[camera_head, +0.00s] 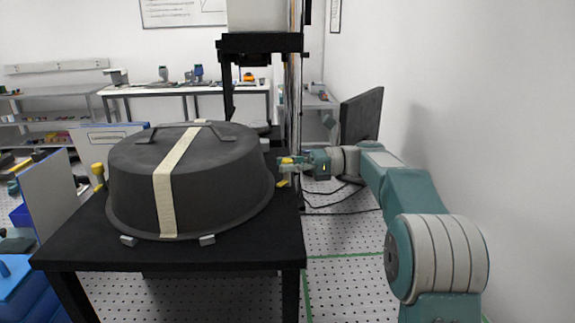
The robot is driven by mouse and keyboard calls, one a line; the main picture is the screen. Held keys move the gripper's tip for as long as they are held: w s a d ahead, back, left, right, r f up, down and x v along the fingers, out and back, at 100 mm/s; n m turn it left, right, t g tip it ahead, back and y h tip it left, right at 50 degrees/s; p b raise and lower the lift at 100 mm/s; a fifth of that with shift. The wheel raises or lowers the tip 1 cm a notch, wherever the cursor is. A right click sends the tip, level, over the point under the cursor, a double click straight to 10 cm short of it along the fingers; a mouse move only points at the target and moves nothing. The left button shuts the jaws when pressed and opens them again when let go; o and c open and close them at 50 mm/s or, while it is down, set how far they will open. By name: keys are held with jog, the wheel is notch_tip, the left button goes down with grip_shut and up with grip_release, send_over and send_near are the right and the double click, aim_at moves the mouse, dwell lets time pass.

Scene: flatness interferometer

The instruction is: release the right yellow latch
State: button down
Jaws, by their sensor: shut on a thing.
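A large dark grey round cover (225,180) with a cream strap (165,195) across it sits on a black table (70,240). The right yellow latch (282,183) is at the cover's right edge, partly hidden by my gripper. My gripper (287,164) reaches in from the right and is shut on the right yellow latch. Its fingers are small in this view, so the exact contact is hard to see. A left yellow latch (98,174) stands upright at the cover's left edge.
Small grey blocks (207,240) sit at the cover's front edge. A black column stands behind the table, and a dark monitor (362,114) stands behind my arm. Upright panels (48,193) are at the left. The perforated floor (342,270) right of the table is open.

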aim_at(286, 160)
jog(key=shift+w+n+g, duration=0.1)
jog(key=shift+n+g, duration=0.5)
jog(key=shift+g, duration=0.3)
jog(key=shift+n+g, duration=0.3)
jog(key=shift+g, duration=0.2)
jog(key=shift+c, duration=2.1)
grip_release()
jog(key=shift+a, duration=0.1)
notch_tip(286, 160, up, 10)
jog(key=shift+w+f, duration=0.1)
